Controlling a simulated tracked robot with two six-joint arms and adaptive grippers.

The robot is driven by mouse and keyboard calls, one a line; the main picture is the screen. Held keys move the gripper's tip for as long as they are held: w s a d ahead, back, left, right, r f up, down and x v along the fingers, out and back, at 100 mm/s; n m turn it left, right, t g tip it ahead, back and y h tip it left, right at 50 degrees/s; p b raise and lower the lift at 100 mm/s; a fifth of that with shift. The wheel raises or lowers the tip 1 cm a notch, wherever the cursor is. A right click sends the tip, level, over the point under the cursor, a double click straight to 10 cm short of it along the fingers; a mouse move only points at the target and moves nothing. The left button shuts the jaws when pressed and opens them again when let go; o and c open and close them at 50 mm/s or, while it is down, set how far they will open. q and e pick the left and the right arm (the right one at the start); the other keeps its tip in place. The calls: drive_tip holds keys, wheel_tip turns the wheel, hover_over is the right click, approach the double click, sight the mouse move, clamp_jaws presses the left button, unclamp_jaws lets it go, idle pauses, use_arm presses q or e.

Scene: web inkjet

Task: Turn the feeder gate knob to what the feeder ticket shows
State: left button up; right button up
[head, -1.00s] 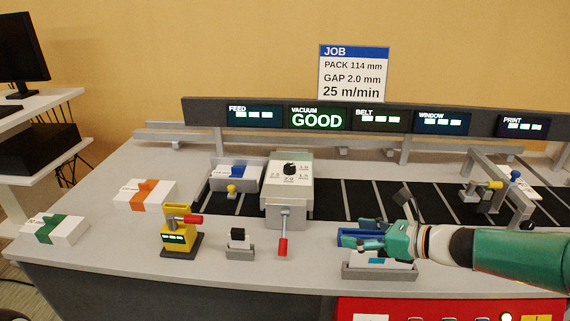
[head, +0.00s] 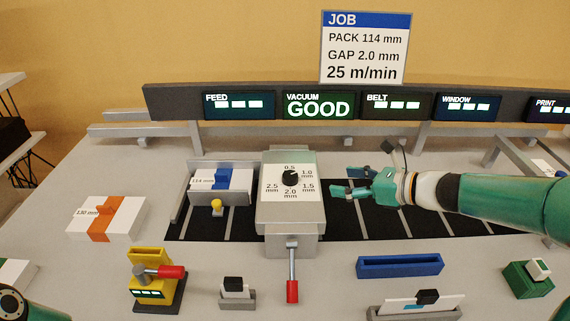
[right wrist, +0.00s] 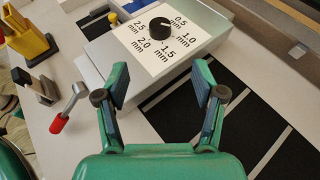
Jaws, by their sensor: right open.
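The feeder gate knob (head: 290,178) is a black dial on a white plate marked 0.5 to 2.5 mm, on top of the grey gate housing (head: 289,220). A light mark on it appears to face the 0.5–1.0 side, but it is too small to be sure. The job sign (head: 365,48) reads PACK 114 mm, GAP 2.0 mm, 25 m/min. My right gripper (head: 342,191) is open and empty, right of the housing and apart from it. In the right wrist view the knob (right wrist: 160,27) lies beyond the open fingers (right wrist: 162,88). My left gripper is not visible.
A red-tipped lever (head: 292,290) stands out from the housing front. A white pack with a blue band (head: 222,180) sits left of it. A yellow device (head: 152,285), a blue tray (head: 400,265) and a card holder (head: 415,312) stand along the front.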

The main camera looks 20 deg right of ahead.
sight(291, 175)
drive_tip(key=p+x, duration=0.2)
drive_tip(key=x, duration=1.5)
drive_tip(key=shift+r, duration=0.15)
